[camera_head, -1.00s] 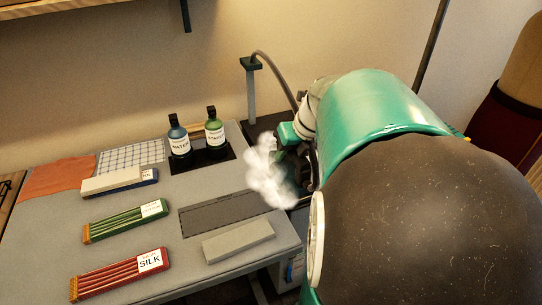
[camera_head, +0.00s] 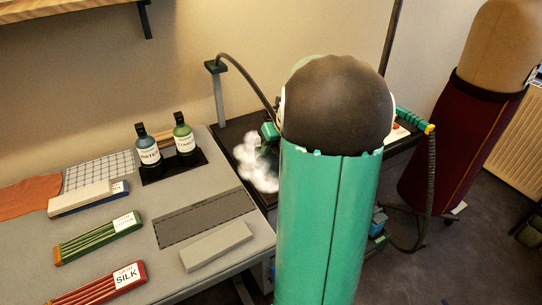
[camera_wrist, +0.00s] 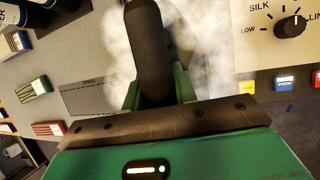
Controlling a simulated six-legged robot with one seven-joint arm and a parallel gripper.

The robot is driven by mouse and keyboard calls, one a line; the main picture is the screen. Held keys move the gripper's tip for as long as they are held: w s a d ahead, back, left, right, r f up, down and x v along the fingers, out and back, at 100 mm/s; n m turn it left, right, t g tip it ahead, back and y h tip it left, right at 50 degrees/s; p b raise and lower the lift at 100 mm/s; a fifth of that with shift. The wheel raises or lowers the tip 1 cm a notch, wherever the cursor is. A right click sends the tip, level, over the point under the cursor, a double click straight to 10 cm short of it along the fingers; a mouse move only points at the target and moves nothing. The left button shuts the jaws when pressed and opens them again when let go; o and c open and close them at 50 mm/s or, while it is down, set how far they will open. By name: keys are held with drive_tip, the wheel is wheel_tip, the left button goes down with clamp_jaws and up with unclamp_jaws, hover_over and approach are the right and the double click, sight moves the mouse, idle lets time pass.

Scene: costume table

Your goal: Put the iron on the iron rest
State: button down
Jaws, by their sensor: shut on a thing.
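The iron (camera_wrist: 149,48) shows in the wrist view as a dark upright handle between my gripper's green fingers. My gripper (camera_wrist: 158,88) is shut on this handle. White steam is around the handle. In the head view, a green part that looks like the iron (camera_head: 269,131) shows just left of my arm, with white steam in front of it. My arm hides my gripper and most of the iron there. I cannot make out the iron rest; my arm covers much of the dark station top (camera_head: 236,131).
A post (camera_head: 217,95) carries a hose to the iron's area. Two bottles (camera_head: 184,139) stand on a black tray. A grey block (camera_head: 216,246) and labelled bundles (camera_head: 98,238) lie on the table (camera_head: 150,265). A dial panel (camera_wrist: 262,45) is at right in the wrist view. A dress form (camera_head: 465,130) stands at right.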

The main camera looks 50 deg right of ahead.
sight(272, 154)
drive_tip(key=shift+w+d+f, duration=0.4)
drive_tip(key=shift+d+f, duration=0.1)
drive_tip(key=shift+f, duration=0.2)
drive_tip(key=shift+w+d+f, duration=0.1)
drive_tip(key=shift+f, duration=1.55)
drive_tip(key=shift+f, duration=0.15)
drive_tip(key=c, duration=1.1)
unclamp_jaws()
